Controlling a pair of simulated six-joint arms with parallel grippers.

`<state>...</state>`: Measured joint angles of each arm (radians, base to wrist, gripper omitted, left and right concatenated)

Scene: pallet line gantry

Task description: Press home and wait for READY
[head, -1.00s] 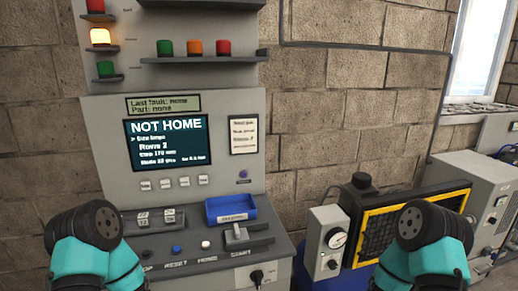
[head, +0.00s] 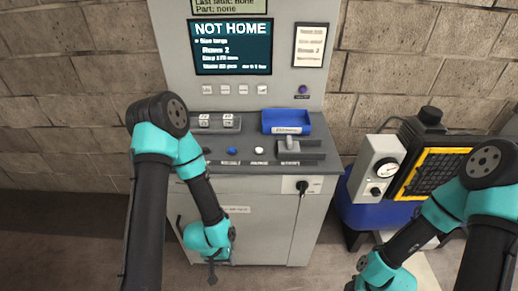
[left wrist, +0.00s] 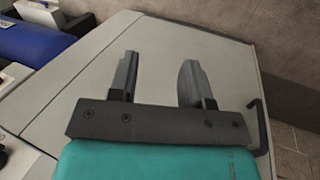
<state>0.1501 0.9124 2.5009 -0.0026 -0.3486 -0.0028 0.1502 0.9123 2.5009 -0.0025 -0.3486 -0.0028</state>
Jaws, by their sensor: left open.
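The console screen (head: 232,47) reads NOT HOME in the head view. On the panel below, a blue button (head: 231,150) and a white button (head: 259,150) sit side by side, with small labels in front of them that are hard to read now. My left gripper (head: 213,272) is low in front of the cabinet, below the buttons and apart from them. In the left wrist view its two fingers (left wrist: 157,78) are apart with nothing between them, over the grey cabinet. My right gripper is mostly cut off at the bottom edge, so its jaws cannot be made out.
A blue bin (head: 286,122) and a grey lever (head: 290,147) are right of the buttons. A key switch plate (head: 302,186) is on the cabinet front. A gauge box (head: 377,170) and a yellow-framed unit (head: 435,172) stand to the right. A dark handle shows in the left wrist view (left wrist: 261,126).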

